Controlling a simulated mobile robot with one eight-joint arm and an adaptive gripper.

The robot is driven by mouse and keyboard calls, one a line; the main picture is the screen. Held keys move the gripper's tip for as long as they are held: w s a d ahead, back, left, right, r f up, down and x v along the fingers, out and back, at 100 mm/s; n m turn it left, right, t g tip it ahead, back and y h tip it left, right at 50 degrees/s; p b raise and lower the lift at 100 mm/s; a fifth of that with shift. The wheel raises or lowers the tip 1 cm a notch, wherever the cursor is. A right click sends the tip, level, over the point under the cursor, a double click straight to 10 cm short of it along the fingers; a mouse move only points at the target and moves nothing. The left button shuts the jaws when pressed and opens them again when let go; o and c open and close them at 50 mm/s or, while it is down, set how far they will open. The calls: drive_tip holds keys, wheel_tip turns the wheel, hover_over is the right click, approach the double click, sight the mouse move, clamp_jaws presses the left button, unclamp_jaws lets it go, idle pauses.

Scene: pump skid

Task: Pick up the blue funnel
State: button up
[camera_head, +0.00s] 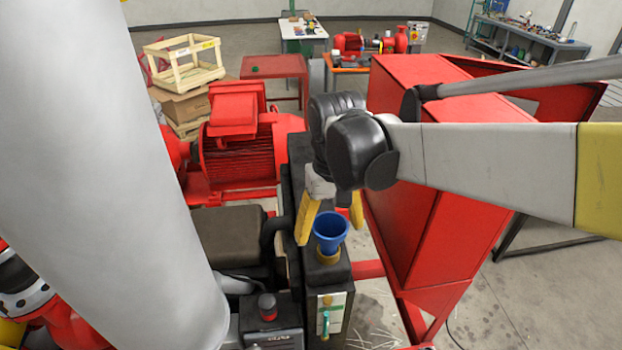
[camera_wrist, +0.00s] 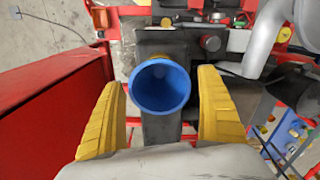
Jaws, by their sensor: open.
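The blue funnel (camera_head: 330,232) stands upright, mouth up, on a brass-coloured neck (camera_head: 328,257) at the top of a dark narrow tank (camera_head: 330,273). My gripper (camera_head: 331,226) is above and just behind the funnel, with its yellow fingers pointing down. In the wrist view the funnel (camera_wrist: 160,86) shows its round open mouth, ahead of and between the spread yellow fingers (camera_wrist: 163,95). My gripper is open and holds nothing. The funnel's lower stem is hidden.
A tall red cabinet (camera_head: 420,190) stands close on the right of the tank. A red motor (camera_head: 238,150) and a dark brown box (camera_head: 228,238) are on the left. A black unit with a red cap (camera_head: 267,306) sits at front left, and a sight gauge (camera_head: 327,314) is below the funnel.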

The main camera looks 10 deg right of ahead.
drive_tip(key=shift+f, duration=0.55)
drive_tip(key=c, duration=1.5)
drive_tip(key=shift+r, duration=0.5)
drive_tip(key=r, duration=0.2)
drive_tip(key=r+b, duration=0.1)
drive_tip(key=shift+s+d+r, duration=0.2)
drive_tip(key=shift+s+d, duration=0.05)
drive_tip(key=shift+d, duration=0.1)
drive_tip(key=s+d+r+b, duration=0.1)
drive_tip(key=s+d+r, duration=0.5)
drive_tip(key=s+d, duration=0.1)
drive_tip(key=shift+d+r+b, duration=0.3)
drive_tip(key=shift+d+r, duration=0.05)
drive_tip(key=shift+d, duration=0.45)
drive_tip(key=shift+w, duration=0.15)
